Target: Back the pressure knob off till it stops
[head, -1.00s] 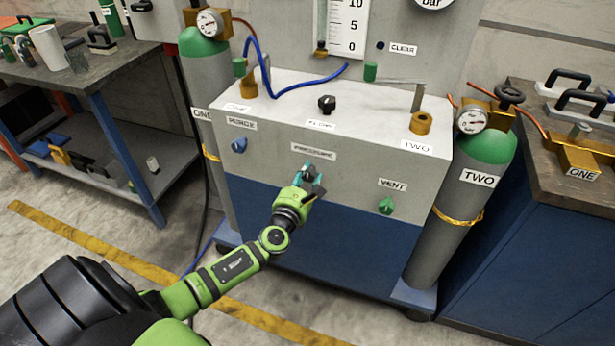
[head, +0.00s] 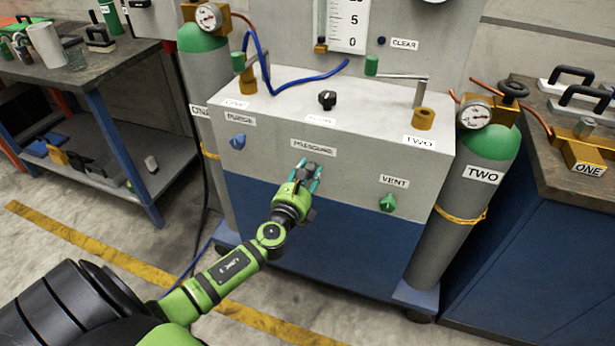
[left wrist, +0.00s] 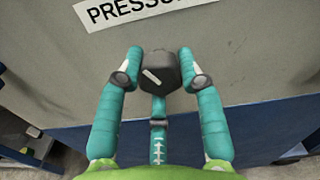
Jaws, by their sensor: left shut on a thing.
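The dark pressure knob (left wrist: 161,73) sits on the grey cabinet front just below the PRESSURE label (head: 313,147). It has a pale pointer line, which slants toward the upper left in the left wrist view. My left gripper (head: 312,177) is at the knob, with its teal fingers on both sides. In the left wrist view the gripper (left wrist: 160,68) is shut on the knob, a fingertip against each side. In the head view the knob (head: 310,168) is partly hidden by the fingers. My right gripper is not in view.
A blue PURGE knob (head: 238,141) is up and left, and a green VENT knob (head: 387,203) is to the right. A black knob (head: 327,99) stands on the cabinet top. Gas cylinder TWO (head: 478,180) stands close at the cabinet's right.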

